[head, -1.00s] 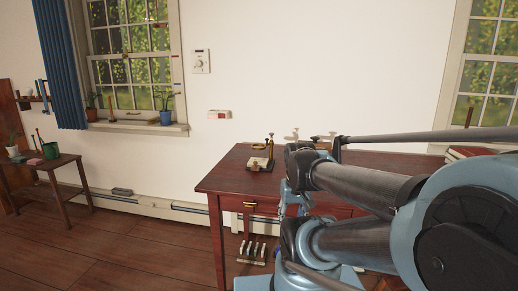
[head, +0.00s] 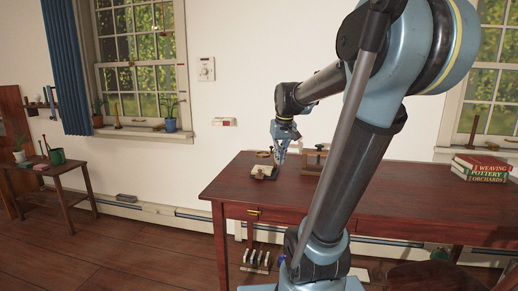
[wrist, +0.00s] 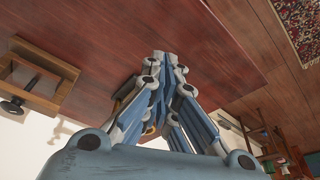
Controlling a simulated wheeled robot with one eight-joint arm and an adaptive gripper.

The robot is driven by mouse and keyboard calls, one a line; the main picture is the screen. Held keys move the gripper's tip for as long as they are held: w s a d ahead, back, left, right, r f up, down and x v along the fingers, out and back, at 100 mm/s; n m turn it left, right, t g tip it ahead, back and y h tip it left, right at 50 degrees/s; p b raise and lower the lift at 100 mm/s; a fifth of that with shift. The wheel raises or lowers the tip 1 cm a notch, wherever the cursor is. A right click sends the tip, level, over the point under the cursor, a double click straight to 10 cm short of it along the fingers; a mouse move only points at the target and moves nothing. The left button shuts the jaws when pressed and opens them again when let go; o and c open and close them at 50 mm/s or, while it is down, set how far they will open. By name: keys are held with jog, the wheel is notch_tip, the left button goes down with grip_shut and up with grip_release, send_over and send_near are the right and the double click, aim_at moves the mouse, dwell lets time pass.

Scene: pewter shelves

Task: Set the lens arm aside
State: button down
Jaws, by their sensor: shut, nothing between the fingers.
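A small stand (head: 263,172) with a pale top and dark base sits at the left end of the red-brown desk. A brass ring (head: 263,153), perhaps the lens of the lens arm, shows just above and behind it. My gripper (head: 279,162) points down at the stand's right side, its fingers together and empty. I cannot tell whether it touches the stand or the lens arm. In the wrist view my gripper (wrist: 164,58) hides most of the stand; only a dark edge and a bit of brass show behind the fingers.
A wooden frame with a dark knob (head: 313,158) stands on the desk (head: 400,195) close to the right of my gripper; it also shows in the wrist view (wrist: 62,72). Books (head: 482,168) lie at the far right. The desk's middle is clear.

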jog(key=w+a+r+n, duration=0.1)
jog(key=w+a+r, duration=0.2)
jog(key=w, duration=1.2)
jog(key=w+a+r+n, duration=0.1)
jog(key=w+a+r, duration=0.1)
jog(key=w, duration=1.2)
jog(key=w+a+x, duration=0.1)
jog(key=x, duration=0.9)
jog(key=shift+s+d+r+t+y, duration=0.15)
jog(key=shift+s+d, duration=0.2)
jog(key=shift+s, duration=0.55)
jog(key=shift+s+d+f+t+y, duration=0.15)
jog(key=shift+s+d, duration=0.15)
jog(key=shift+s, duration=0.6)
jog(key=shift+r, duration=0.1)
